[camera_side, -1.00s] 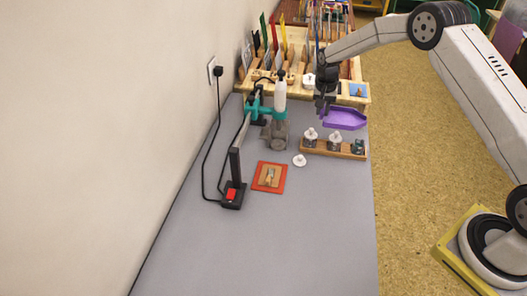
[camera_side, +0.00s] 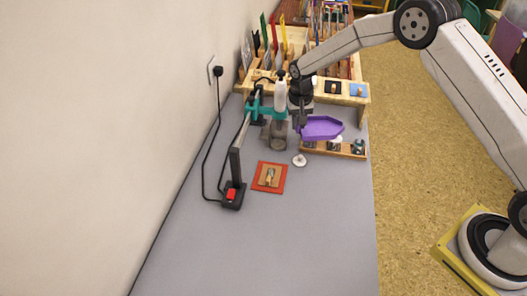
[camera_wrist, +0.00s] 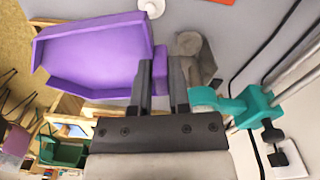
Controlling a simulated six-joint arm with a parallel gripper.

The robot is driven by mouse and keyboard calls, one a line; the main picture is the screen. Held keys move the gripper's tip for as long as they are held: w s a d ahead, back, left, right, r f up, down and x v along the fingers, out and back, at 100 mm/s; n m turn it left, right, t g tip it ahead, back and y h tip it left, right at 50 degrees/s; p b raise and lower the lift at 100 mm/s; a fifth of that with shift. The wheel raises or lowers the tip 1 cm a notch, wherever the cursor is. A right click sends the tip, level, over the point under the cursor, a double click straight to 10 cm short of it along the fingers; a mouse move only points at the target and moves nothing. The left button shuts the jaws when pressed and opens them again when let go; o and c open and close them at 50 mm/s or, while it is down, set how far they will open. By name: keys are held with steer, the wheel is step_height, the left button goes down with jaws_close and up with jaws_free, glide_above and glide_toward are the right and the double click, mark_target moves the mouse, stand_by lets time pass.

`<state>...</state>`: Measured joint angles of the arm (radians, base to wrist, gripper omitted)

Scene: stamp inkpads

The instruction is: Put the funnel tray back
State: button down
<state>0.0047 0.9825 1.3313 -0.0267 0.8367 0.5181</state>
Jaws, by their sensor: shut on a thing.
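The purple funnel tray (camera_side: 321,128) is held in the air above the grey table, in front of the wooden rack. In the wrist view the tray (camera_wrist: 95,55) fills the upper left, and its small end block sits at the fingertips. My gripper (camera_side: 301,124) is shut on that end of the tray. In the wrist view the gripper (camera_wrist: 162,75) shows both dark fingers at the tray's end. The tray looks roughly level and partly hides the wooden block with stamps (camera_side: 345,153) behind and below it.
A teal clamp stand (camera_side: 262,112) with a white bottle (camera_side: 280,96) and a grey cup (camera_side: 278,138) are close left of my gripper. A white round piece (camera_side: 299,160) and a red inkpad (camera_side: 269,177) lie on the table. The front table is clear.

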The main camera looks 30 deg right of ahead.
steer(key=s+a+n, duration=0.5)
steer(key=s+a, duration=0.3)
steer(key=a, duration=0.6)
steer(key=s+a+n, duration=0.6)
steer(key=s+a, duration=0.3)
steer(key=a, duration=0.4)
steer(key=s+a+n, duration=0.4)
steer(key=s+a, duration=0.2)
steer(key=s, duration=0.3)
steer(key=shift+w+a+f, duration=1.35)
steer(key=shift+w+f, duration=0.25)
steer(key=shift+w, duration=0.15)
steer(key=shift+w+a+f, duration=1.3)
steer(key=shift+w+f, duration=0.35)
steer(key=shift+w, duration=0.05)
steer(key=shift+w+a+f, duration=1.35)
steer(key=shift+w+f, duration=0.25)
steer(key=shift+w, duration=0.15)
steer(key=shift+w+a+f, duration=0.1)
steer(key=shift+w+f, duration=0.05)
steer(key=shift+f, duration=1.6)
